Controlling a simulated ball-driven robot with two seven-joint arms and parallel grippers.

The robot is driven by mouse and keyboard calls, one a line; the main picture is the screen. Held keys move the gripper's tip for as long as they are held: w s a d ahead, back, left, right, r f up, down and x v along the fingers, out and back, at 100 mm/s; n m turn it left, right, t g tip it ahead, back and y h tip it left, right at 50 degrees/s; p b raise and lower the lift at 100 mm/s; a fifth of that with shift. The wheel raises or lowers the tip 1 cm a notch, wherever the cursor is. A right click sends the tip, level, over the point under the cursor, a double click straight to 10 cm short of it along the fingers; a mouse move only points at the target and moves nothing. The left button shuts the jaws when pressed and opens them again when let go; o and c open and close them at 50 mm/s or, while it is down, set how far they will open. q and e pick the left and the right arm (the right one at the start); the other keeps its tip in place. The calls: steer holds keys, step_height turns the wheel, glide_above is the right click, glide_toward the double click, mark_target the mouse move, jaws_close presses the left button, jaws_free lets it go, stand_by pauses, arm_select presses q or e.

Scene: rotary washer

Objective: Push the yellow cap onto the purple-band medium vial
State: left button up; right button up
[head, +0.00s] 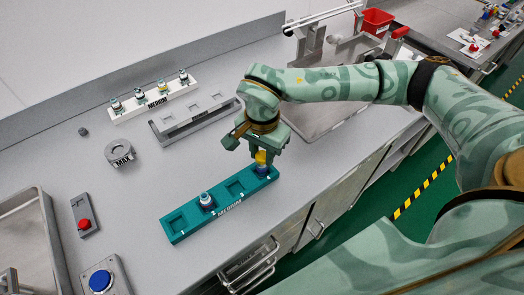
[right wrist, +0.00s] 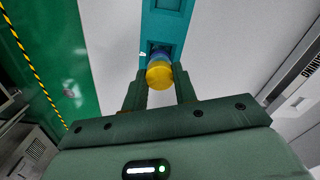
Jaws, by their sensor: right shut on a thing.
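My right gripper (head: 258,154) points down over the right end of the teal rack (head: 178,238), marked MEDIUM. It is shut on the yellow cap (head: 261,157), which also shows between the fingers in the right wrist view (right wrist: 159,76). Directly beneath the cap, a vial with a blue-purple part (head: 262,169) stands in the rack's right end slot. Cap and vial look in line and touching or almost so; how far the cap is seated I cannot tell. A second, white-topped vial (head: 206,200) stands further left in the rack. My left gripper is not in view.
A white rack (head: 128,115) with several vials and a grey rack (head: 170,135) with empty slots stand behind. A grey round piece marked MAX (head: 119,153), a red button (head: 84,224) and a blue button (head: 100,280) are at left. The counter's front edge is close to the teal rack.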

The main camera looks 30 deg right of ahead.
steer(key=o, duration=1)
step_height(320, 180, up, 16)
steer(key=p, duration=0.2)
steer(key=shift+r+p, duration=0.15)
steer(key=shift+p, duration=0.2)
